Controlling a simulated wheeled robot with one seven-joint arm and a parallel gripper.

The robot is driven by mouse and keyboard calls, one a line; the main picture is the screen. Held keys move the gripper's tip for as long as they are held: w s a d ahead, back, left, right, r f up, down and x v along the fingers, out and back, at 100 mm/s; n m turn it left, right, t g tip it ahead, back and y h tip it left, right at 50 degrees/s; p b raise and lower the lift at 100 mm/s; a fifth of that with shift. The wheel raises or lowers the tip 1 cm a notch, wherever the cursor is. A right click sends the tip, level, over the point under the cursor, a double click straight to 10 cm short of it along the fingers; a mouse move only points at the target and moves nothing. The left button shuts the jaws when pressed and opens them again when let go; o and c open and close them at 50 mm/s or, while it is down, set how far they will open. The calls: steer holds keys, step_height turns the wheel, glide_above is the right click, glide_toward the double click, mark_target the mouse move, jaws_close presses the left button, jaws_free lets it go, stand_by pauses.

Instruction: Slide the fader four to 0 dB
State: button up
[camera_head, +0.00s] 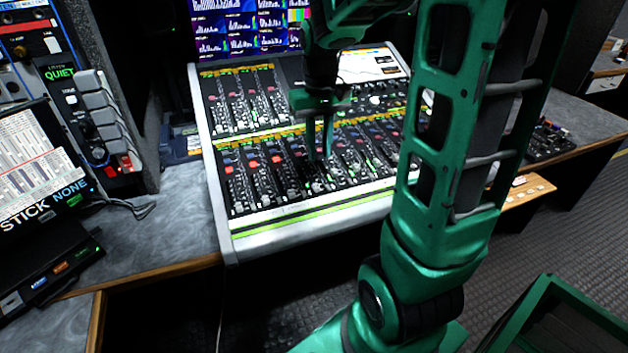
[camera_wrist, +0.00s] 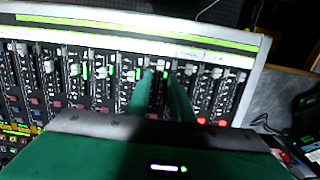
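The mixing console (camera_head: 300,213) has an upper and a lower bank of channel strips with fader caps. My gripper (camera_head: 318,157) points down over the middle of the lower bank. In the wrist view its two green fingers (camera_wrist: 160,75) reach to the row of pale fader caps, seen from the opposite side. A gap shows between the fingers, with a pale fader cap (camera_wrist: 160,67) close to the tips. I cannot tell whether they touch it. The channel numbers and dB marks are too small to read, so I cannot single out fader four.
Screens (camera_head: 245,28) stand behind the console. A panel with grey levers (camera_head: 97,105) and a black box (camera_head: 45,265) are at the left. My green arm covers the console's right side. Neighbouring faders stand close on both sides of the fingers.

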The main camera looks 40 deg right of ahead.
mark_target(316, 185)
steer(key=f, duration=1.1)
steer(key=shift+w, duration=0.4)
jaws_close()
